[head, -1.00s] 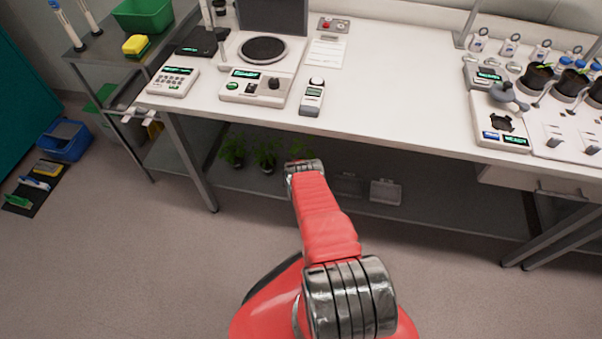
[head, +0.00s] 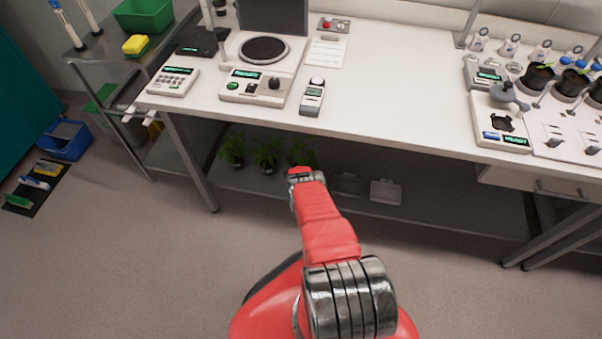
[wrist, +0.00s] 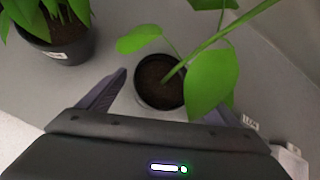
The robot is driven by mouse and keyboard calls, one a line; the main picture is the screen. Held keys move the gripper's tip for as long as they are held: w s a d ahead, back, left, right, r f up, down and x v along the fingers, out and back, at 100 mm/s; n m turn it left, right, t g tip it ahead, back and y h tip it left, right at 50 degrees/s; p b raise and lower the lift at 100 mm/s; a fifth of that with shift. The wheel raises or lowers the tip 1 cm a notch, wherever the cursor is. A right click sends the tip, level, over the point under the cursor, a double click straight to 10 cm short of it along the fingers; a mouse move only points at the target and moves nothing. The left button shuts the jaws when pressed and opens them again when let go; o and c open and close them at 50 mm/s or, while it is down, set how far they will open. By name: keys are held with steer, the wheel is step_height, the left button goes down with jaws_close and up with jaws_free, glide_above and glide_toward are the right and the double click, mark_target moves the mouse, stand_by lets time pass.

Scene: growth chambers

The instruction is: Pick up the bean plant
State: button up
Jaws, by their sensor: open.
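Potted green plants stand on the lower shelf under the bench in the head view: a left one (head: 232,150), a middle one (head: 267,154) and a right one (head: 302,153) just behind my arm's end. None is legibly named as the bean plant. In the wrist view a broad-leaved plant (wrist: 212,80) in a dark round pot (wrist: 150,92) stands between the fingers of my gripper (wrist: 168,95). The gripper is open, a finger on either side of the pot, and not closed on it. A leaf covers part of the right finger.
A second potted plant (wrist: 62,45), with a white label on its pot, stands close on the left in the wrist view. The white bench top (head: 390,85) overhangs the shelf (head: 350,205). Flat trays (head: 385,192) lie right of the plants. A bench leg (head: 190,165) stands at the left.

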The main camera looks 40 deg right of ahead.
steer(key=shift+c, duration=0.4)
steer(key=c, duration=1.1)
steer(key=shift+r, duration=0.2)
steer(key=shift+r, duration=1.5)
steer(key=s+a, duration=1.2)
steer(key=a, duration=0.1)
steer(key=shift+s, duration=0.15)
